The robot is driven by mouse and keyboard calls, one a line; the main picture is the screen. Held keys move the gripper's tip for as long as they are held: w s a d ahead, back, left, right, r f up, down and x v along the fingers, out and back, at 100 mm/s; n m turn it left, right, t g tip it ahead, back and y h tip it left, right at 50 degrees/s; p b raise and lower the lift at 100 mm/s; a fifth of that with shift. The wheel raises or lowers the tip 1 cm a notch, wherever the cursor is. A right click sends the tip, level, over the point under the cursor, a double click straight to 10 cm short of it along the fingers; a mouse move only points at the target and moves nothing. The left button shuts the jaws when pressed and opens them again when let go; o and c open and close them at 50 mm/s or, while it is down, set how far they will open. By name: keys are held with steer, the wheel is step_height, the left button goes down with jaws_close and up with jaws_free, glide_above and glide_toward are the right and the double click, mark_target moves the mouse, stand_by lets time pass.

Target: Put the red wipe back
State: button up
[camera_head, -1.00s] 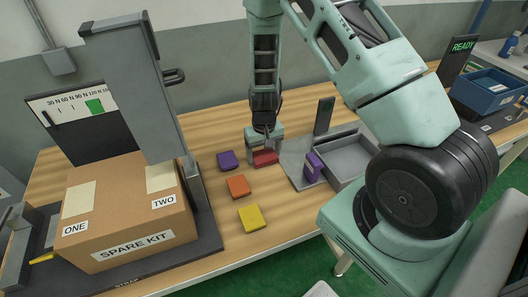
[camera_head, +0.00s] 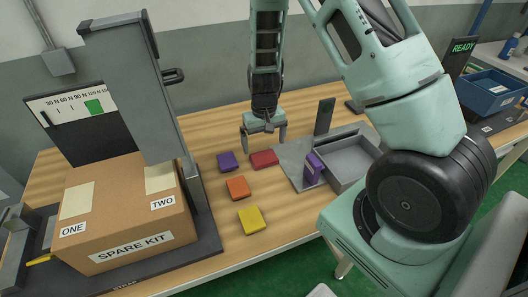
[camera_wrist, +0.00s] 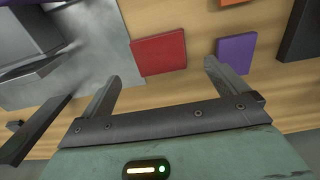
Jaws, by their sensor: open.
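The red wipe (camera_head: 264,158) is a flat red square lying on the wooden table, between the purple wipe (camera_head: 227,161) and the grey plate (camera_head: 294,160). It also shows in the wrist view (camera_wrist: 159,54), ahead of the fingers and touched by neither. My gripper (camera_head: 264,146) is above the table just behind the red wipe, open and empty. In the wrist view its two fingers (camera_wrist: 160,82) are spread wide apart with nothing between them.
An orange wipe (camera_head: 238,187) and a yellow wipe (camera_head: 251,219) lie in front. A dark upright panel (camera_head: 324,116) stands behind. The SPARE KIT box (camera_head: 126,216) and press fill the left.

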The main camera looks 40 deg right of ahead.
mark_target(264, 157)
step_height(264, 157, up, 6)
steer(key=s+a+r+n+y, duration=0.15)
steer(key=s+a+r, duration=0.25)
steer(key=a, duration=0.4)
steer(key=s+a+r+n, duration=0.3)
steer(key=a+r, duration=0.1)
steer(key=a, duration=0.5)
steer(key=s+a+r+n, duration=0.3)
steer(key=s, duration=0.5)
steer(key=s+a+r+n, duration=0.2)
steer(key=s+a+n, duration=0.1)
steer(key=s, duration=0.6)
steer(key=shift+s+a+r+h, duration=0.15)
steer(key=shift+a+r+h, duration=0.3)
steer(key=shift+a, duration=0.25)
steer(key=shift+n, duration=0.25)
